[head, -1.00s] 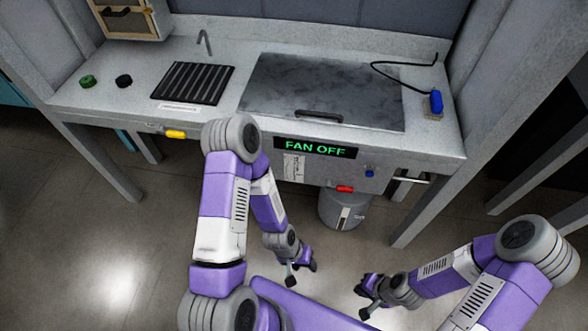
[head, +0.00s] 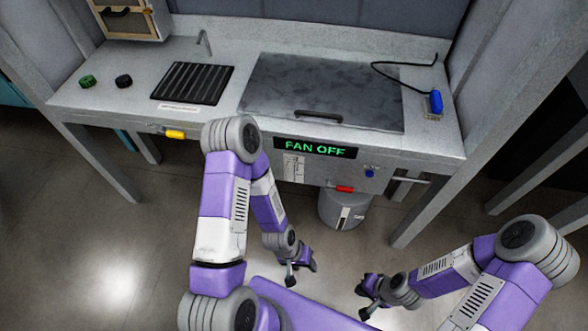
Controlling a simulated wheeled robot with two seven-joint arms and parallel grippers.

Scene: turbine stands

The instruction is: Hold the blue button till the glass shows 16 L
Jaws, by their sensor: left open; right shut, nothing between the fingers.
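The blue button (head: 370,173) is a small round knob on the bench's front panel, right of the green "FAN OFF" display. A grey drum (head: 343,209) with a pale vertical strip on its front, perhaps the sight glass (head: 344,216), stands below the panel; its level is too small to read. My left gripper (head: 300,274) is open and empty, low in front of the bench and left of the drum. My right gripper (head: 365,302) is shut and empty, low and nearer to me. Both are well apart from the button.
A red lever or handle (head: 344,188) sits under the panel, and a yellow one (head: 174,134) at the left. A metal bar handle (head: 411,179) juts out right of the button. A blue corded plug (head: 435,102) stands on the bench (head: 220,110). Floor between my arms is free.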

